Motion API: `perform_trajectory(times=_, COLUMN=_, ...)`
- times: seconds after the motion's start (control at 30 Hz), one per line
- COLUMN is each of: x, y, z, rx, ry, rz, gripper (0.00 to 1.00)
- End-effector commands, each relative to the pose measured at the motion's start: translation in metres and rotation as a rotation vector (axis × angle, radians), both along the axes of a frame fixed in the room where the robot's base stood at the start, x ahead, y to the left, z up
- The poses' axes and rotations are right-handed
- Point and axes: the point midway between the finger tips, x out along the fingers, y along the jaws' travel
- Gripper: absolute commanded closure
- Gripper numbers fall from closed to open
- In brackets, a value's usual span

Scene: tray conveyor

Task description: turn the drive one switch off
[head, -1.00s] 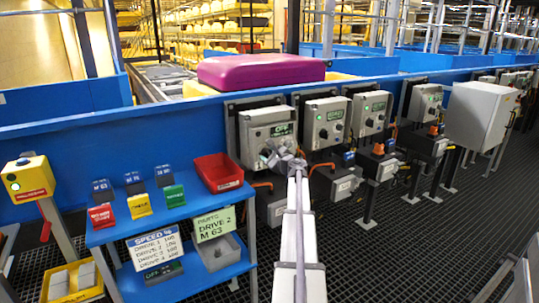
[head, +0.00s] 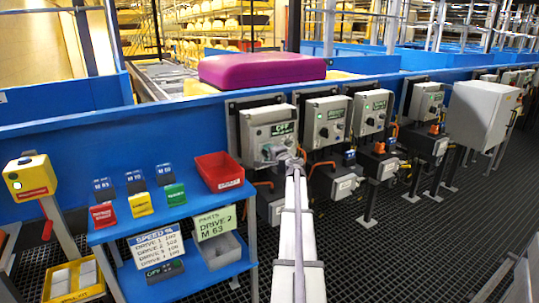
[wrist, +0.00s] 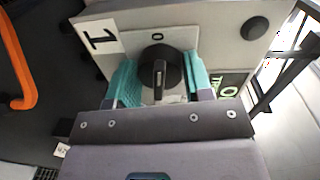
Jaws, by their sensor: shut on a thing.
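The drive one box (head: 268,116) is a pale grey control box, leftmost in the row on the blue conveyor side. Its display (head: 282,128) reads OFF in the head view. In the wrist view its face carries a "1" label (wrist: 102,40) and a black rotary switch (wrist: 160,66). The switch's grip bar lies in line with the "O" mark (wrist: 158,36) above it. My gripper (head: 274,154) is at the lower front of the box, shut on the switch with a teal pad on each side. The switch's lower end is hidden by my gripper.
More control boxes (head: 325,118) stand close by on the right. A blue shelf (head: 150,228) with a red bin (head: 218,172) stands at the left. A purple load (head: 262,69) lies on the conveyor behind.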

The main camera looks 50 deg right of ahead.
Motion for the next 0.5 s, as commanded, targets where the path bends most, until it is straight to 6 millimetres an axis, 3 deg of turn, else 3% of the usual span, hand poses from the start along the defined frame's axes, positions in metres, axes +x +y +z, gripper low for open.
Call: perform_trajectory(times=0.5, x=-0.0004, y=0.0007, z=-0.0011, rx=-0.166, ry=0.06, rz=0.0, gripper=0.77)
